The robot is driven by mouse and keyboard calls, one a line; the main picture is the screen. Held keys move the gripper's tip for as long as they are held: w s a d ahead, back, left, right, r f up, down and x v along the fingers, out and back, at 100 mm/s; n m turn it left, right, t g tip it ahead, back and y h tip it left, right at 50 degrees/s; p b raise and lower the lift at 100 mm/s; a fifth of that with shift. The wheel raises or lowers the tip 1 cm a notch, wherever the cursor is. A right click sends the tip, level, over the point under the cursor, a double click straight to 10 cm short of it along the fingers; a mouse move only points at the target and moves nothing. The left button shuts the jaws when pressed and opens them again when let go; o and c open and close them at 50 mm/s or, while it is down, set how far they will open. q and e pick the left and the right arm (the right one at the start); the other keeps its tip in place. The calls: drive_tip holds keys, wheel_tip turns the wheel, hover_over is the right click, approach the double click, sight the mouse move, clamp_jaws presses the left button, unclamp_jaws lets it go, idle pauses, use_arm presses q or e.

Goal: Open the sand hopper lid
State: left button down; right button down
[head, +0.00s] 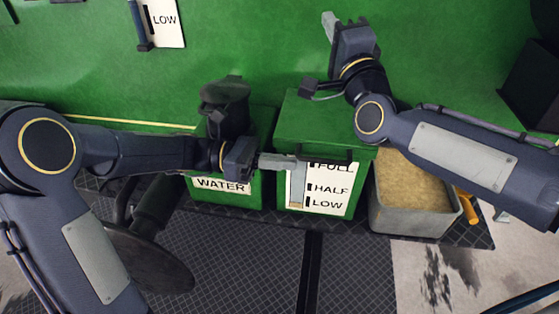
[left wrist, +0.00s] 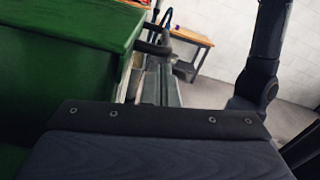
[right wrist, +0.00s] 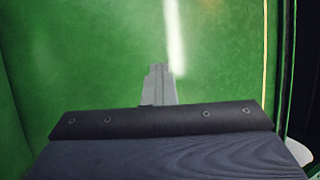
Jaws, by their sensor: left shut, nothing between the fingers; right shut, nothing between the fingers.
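The sand hopper (head: 290,190) is a green box with a white FULL, HALF, LOW gauge on its front. Its green lid (head: 312,122) lies shut on top, with a dark handle strip along the front edge. My left gripper (head: 297,164) is shut and empty at the hopper's front, just below the lid's front edge; I cannot tell if it touches. In the left wrist view a green box edge (left wrist: 70,35) is close on the left. My right gripper (head: 328,20) is shut and empty, above and behind the lid, before the green wall (right wrist: 90,60).
A green WATER box (head: 255,188) with a dark filler stands left of the hopper. A grey tub (head: 410,222) of sand stands to the right, partly under my right arm, with an orange handle (head: 470,205) beside it. Dark chequered floor (head: 250,260) lies in front.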

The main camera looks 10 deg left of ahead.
use_arm(q)
drive_tip(key=shift+s+r, duration=0.1)
drive_tip(key=shift+r, duration=0.65)
use_arm(e)
drive_tip(key=c, duration=2.2)
unclamp_jaws()
drive_tip(key=c, duration=1.8)
unclamp_jaws()
drive_tip(key=shift+o, duration=0.2)
